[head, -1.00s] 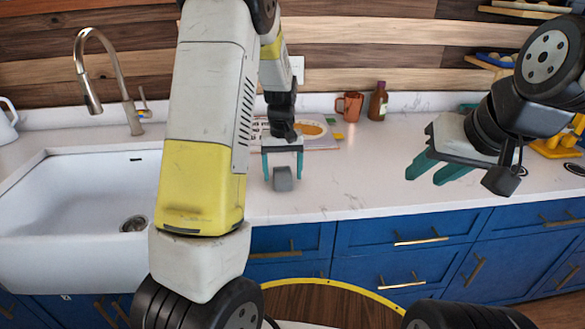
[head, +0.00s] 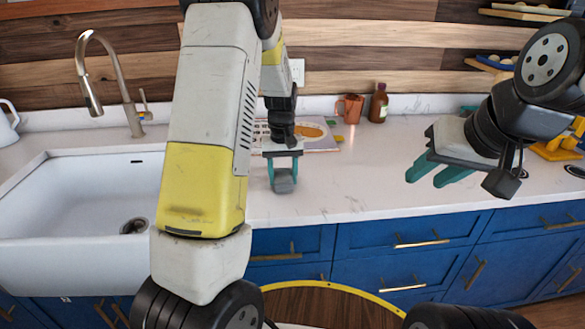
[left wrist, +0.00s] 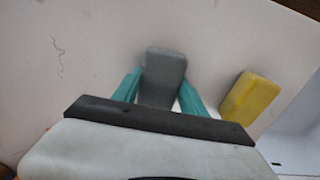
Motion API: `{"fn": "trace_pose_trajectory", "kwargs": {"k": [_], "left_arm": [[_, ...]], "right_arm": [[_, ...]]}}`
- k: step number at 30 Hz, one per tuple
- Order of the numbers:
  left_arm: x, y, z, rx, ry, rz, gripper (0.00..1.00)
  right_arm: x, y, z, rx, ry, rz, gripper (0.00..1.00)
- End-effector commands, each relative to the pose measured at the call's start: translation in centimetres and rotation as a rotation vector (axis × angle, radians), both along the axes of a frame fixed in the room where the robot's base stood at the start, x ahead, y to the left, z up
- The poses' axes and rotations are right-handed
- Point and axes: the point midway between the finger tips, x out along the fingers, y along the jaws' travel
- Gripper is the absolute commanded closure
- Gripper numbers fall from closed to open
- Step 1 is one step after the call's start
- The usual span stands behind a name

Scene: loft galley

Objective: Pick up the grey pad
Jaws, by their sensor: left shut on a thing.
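The grey pad (head: 284,184) is a small dark grey block near the front of the white counter, right of the sink. My left gripper (head: 284,176) points down with its teal fingers shut on the pad's two sides. The left wrist view shows the pad (left wrist: 163,72) between the fingertips (left wrist: 160,92), its far end sticking out past them. I cannot tell whether the pad is clear of the counter. My right gripper (head: 427,174) is open and empty above the counter to the right.
A yellow block (left wrist: 248,97) lies beside the pad in the left wrist view. The sink (head: 80,205) with its faucet is at left. An orange mug (head: 350,107), a brown bottle (head: 378,103) and an open book (head: 318,137) stand or lie behind. The counter's middle is clear.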

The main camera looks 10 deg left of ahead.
Motion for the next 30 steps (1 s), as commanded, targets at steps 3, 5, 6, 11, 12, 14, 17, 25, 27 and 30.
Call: {"fn": "trace_pose_trajectory", "kwargs": {"k": [3,5,6,11,12,14,17,25,27,30], "left_arm": [[0.1,0.0,0.8,0.000,-0.003,-0.001,0.95],[0.1,0.0,1.5,0.000,-0.002,-0.001,0.95],[0.1,0.0,2.0,-0.001,-0.003,-0.001,0.95],[-1.1,0.0,3.5,-0.001,0.000,-0.001,0.95],[-1.9,0.1,3.6,-0.001,0.001,-0.001,0.95],[-3.3,0.2,3.7,-0.002,0.000,0.000,0.95],[-6.1,0.4,3.9,-0.002,0.000,-0.001,0.95],[-12.8,1.0,4.5,-0.002,-0.001,-0.001,0.95],[-13.9,1.1,4.6,-0.001,0.000,-0.001,0.95],[-15.1,1.2,4.7,-0.001,0.000,-0.001,0.95]], "right_arm": [[0.0,0.0,0.0,0.000,0.000,0.000,0.64],[0.0,0.0,0.0,0.000,0.000,0.000,0.64],[0.0,0.0,0.0,0.000,0.000,0.000,0.64],[0.0,0.0,0.0,0.000,0.000,0.000,0.64],[0.0,0.0,0.0,0.000,0.000,0.000,0.64],[0.0,0.0,0.0,0.000,0.000,0.000,0.64],[0.0,0.0,0.0,0.000,0.000,0.000,0.64],[0.0,0.0,0.0,0.000,0.000,0.000,0.64],[0.0,0.0,0.0,0.000,0.000,0.000,0.64],[0.0,0.0,0.0,0.000,0.000,0.000,0.64]]}}
